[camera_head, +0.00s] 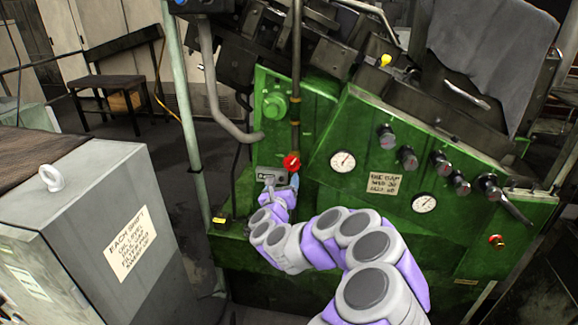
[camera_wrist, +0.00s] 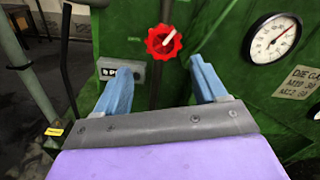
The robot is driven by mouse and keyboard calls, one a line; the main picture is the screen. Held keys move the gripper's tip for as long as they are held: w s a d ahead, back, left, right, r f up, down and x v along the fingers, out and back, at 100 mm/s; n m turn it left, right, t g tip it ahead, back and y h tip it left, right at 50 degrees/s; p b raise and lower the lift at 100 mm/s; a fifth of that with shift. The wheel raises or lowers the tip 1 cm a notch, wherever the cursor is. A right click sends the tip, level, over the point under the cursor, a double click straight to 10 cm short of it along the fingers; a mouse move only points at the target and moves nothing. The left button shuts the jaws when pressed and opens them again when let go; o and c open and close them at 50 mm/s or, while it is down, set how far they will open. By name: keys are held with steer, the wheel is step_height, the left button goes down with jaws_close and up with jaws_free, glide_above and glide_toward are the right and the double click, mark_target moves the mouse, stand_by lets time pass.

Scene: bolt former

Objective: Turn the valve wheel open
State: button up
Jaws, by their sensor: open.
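The valve wheel (camera_head: 291,162) is a small red wheel on a vertical pipe at the front of the green machine. In the wrist view the red wheel (camera_wrist: 163,40) shows just beyond the fingers, a little right of the middle, with a pale bar across it. My gripper (camera_head: 283,182) is just below the wheel in the head view. In the wrist view my gripper (camera_wrist: 158,85) has its two blue fingers wide apart, with nothing between them. The wheel appears beyond the fingertips, apart from them. Its rim is fully visible.
A round gauge (camera_wrist: 283,38) is on the panel to the right. Several dark knobs (camera_head: 408,157) line the green panel. A grey cabinet (camera_head: 75,225) stands at the left, and a pale green post (camera_head: 184,100) rises beside the machine.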

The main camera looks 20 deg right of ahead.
mark_target(291, 164)
steer(key=shift+b+x, duration=0.45)
steer(key=shift+x, duration=3.85)
steer(key=shift+w+d+f, duration=0.15)
steer(key=shift+w+d, duration=0.55)
steer(key=shift+d, duration=0.25)
steer(key=shift+w+d, duration=0.15)
steer(key=shift+w, duration=0.15)
steer(key=c, duration=0.7)
